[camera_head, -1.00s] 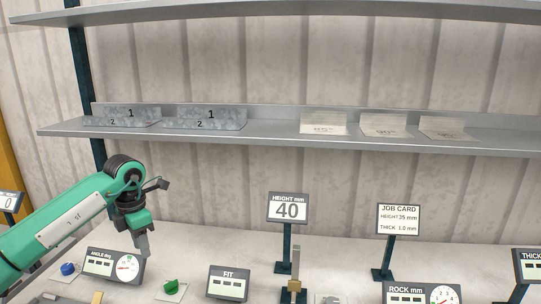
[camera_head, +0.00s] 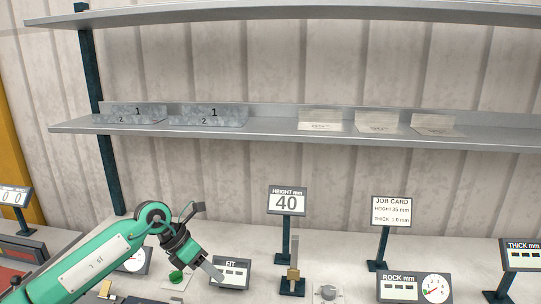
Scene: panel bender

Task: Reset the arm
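My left arm comes in from the lower left, and its gripper (camera_head: 213,273) points down and to the right, in front of the left side of the FIT display (camera_head: 231,273). Its fingers are seen edge-on, so whether they are open or shut does not show. I see nothing hanging from them. A green knob (camera_head: 177,277) sits just left of the gripper. The angle gauge (camera_head: 134,262) is mostly hidden behind my arm. My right gripper is not in view.
A grey shelf (camera_head: 270,137) holds metal brackets (camera_head: 208,116) and several pale angle cards (camera_head: 376,123). A height sign reading 40 (camera_head: 287,201), a job card (camera_head: 391,211), a brass-based post (camera_head: 293,272) and a ROCK display (camera_head: 414,288) stand right of my gripper.

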